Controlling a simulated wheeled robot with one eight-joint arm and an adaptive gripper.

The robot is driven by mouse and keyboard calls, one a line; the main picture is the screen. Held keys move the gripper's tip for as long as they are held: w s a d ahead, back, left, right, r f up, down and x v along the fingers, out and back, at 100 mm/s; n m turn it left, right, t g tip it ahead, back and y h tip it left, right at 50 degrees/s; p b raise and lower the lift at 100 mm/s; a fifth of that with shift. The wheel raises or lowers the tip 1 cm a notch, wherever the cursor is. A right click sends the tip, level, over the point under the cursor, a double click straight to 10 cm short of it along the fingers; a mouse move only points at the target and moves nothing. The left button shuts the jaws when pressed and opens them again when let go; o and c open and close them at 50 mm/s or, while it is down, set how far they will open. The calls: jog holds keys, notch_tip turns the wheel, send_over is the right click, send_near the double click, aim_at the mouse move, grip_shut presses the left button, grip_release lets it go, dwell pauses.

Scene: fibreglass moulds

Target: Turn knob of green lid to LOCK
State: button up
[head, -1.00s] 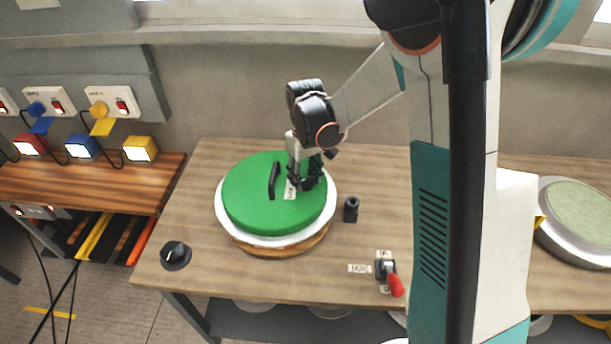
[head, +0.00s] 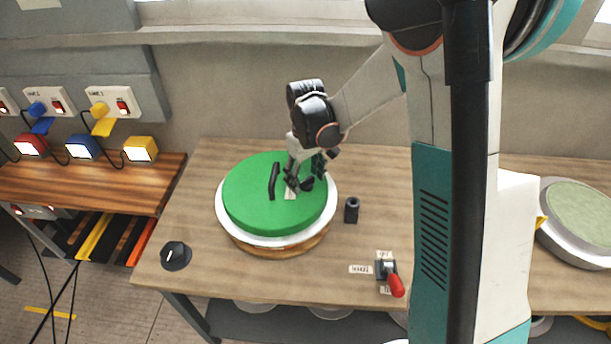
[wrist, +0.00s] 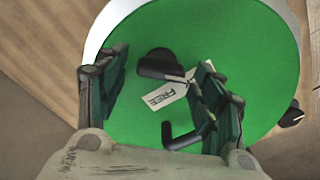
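The green lid (head: 245,205) sits on a round white-rimmed mould (head: 225,228) on the table. A black bar handle (head: 273,181) stands on the lid, left of my gripper. It appears hook-shaped in the wrist view (wrist: 180,139), partly behind the right finger. A dark knob (wrist: 158,64) shows on the lid, with a white tag reading FREE (wrist: 168,94) beside it. I cannot read LOCK anywhere. My gripper (head: 298,184) is low over the lid. In the wrist view my gripper (wrist: 160,103) has its fingers wide apart, with nothing held between them.
A black cylinder (head: 351,210) stands right of the mould. A red-handled switch (head: 395,286) and a black dial (head: 176,256) are near the table's front edge. Another round mould (head: 590,255) lies far right. Coloured lamps (head: 140,149) stand on the left bench.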

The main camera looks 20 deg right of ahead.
aim_at(306, 179)
notch_tip(306, 179, up, 12)
dwell(0.6)
dwell(0.4)
jog(key=s+r+m+t, duration=0.2)
jog(key=s+t, duration=0.1)
jog(key=s, duration=0.8)
jog(key=s+r+m+t, duration=0.2)
jog(key=s+t, duration=0.2)
jog(key=s, duration=0.7)
jog(key=shift+d+r+b, duration=0.2)
jog(key=shift+r+b, duration=0.1)
jog(key=shift+b, duration=0.1)
